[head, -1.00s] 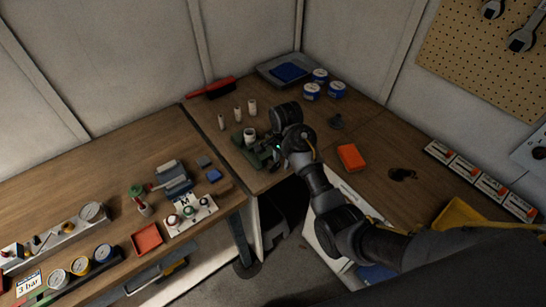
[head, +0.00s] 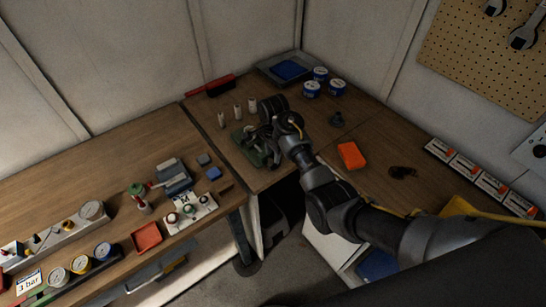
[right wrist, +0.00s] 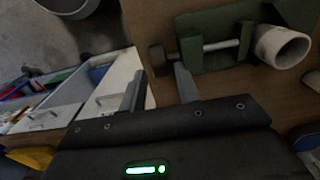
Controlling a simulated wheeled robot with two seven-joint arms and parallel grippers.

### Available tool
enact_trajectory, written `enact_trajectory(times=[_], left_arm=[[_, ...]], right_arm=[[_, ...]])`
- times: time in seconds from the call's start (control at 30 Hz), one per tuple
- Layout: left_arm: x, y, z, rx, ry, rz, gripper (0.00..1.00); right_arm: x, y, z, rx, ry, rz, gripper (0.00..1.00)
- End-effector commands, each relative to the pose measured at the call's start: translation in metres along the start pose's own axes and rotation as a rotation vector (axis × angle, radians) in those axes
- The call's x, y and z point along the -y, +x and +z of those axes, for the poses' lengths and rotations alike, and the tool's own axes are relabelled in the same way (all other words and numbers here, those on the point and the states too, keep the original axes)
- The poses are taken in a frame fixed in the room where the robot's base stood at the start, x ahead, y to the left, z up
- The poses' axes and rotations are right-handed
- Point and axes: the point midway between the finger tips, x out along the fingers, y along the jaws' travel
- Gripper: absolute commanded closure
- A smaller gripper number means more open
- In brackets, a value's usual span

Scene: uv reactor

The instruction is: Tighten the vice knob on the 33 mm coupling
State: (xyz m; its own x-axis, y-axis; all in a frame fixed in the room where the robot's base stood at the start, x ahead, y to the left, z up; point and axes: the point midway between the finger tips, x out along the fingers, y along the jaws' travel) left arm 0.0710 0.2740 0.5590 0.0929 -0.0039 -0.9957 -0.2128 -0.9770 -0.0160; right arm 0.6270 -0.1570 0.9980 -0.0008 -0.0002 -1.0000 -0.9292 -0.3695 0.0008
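The green vice (head: 255,157) sits near the front edge of the back table, partly hidden by my right gripper. In the right wrist view, the vice (right wrist: 192,54) has a metal screw ending in a dark round knob (right wrist: 158,58). A pale, hollow coupling (right wrist: 284,46) is at its other end; its size cannot be read. My right gripper (right wrist: 160,76) is open, its two fingers apart with the knob just beyond and between the tips. Whether they touch it cannot be told. In the head view, my right gripper (head: 266,144) is right over the vice. My left gripper is not in view.
Several pale cylinders, one of them here (head: 238,111), stand behind the vice. A red-orange box (head: 351,155) lies to the right. Blue-and-white tins (head: 312,90) and a grey tray (head: 262,72) are at the back. An open drawer (right wrist: 110,85) shows below the table edge.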

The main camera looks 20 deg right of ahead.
Motion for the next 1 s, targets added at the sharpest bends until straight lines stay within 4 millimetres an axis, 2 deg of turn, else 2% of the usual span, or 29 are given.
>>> enact_trajectory(times=[0.2,0.57,0.63,0.83,1.0], left_arm=[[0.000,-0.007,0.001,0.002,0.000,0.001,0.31],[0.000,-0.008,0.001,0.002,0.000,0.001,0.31],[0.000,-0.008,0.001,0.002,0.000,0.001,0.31],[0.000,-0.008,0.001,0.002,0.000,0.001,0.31],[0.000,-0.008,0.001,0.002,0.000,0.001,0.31]], right_arm=[[-0.001,0.026,0.000,0.000,-0.001,0.002,0.68],[0.000,0.033,0.000,0.000,0.000,0.000,0.68],[0.000,0.033,0.000,0.000,0.000,0.000,0.73],[0.000,0.033,0.000,0.000,0.000,0.000,1.00],[0.000,0.033,0.000,0.008,0.000,0.000,1.00]])
